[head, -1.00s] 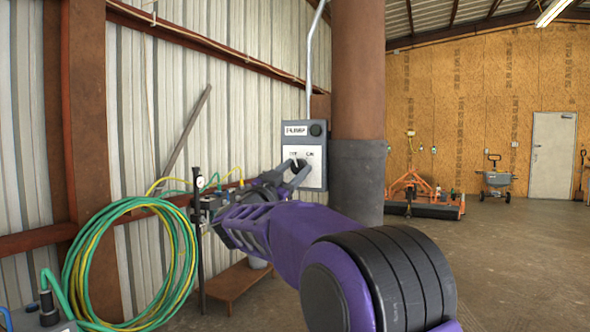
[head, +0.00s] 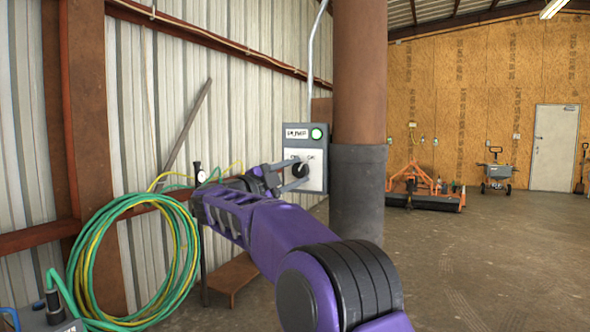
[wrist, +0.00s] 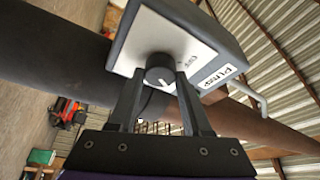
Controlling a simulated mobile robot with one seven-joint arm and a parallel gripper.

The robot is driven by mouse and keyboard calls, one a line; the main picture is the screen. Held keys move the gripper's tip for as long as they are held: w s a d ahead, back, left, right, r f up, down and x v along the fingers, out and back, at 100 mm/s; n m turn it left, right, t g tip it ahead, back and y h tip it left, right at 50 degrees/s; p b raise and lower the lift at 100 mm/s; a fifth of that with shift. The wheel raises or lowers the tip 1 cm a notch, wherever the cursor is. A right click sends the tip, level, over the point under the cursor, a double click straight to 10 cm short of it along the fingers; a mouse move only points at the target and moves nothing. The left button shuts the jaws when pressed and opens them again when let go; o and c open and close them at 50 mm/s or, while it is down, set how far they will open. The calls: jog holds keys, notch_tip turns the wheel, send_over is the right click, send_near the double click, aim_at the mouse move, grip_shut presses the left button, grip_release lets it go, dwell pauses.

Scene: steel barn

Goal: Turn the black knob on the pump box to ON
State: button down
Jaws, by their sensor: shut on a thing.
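The grey pump box (head: 292,148) with a white front plate is mounted beside the brown column. Its black knob (head: 299,171) sits on the lower plate, and a green lamp (head: 317,133) at its upper right is lit. My gripper (head: 297,176) has its fingers on both sides of the knob. In the wrist view the fingers (wrist: 158,84) close around the knob (wrist: 159,66), which shows a white pointer mark. The box (wrist: 195,25) also shows there with its PUMP label. The gripper partly hides the OFF and ON lettering, so the exact mark it points to is unclear.
A brown column (head: 359,90) stands close right of the box. A green and yellow hose coil (head: 135,262) hangs at the left by the corrugated wall. A low brown bench (head: 233,275) is below the arm.

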jog(key=shift+m+g, duration=0.3)
jog(key=shift+m, duration=0.3)
jog(key=shift+c, duration=1.7)
grip_release()
jog(key=v, duration=1.7)
jog(key=shift+a, duration=0.2)
jog(key=shift+s+d, duration=0.1)
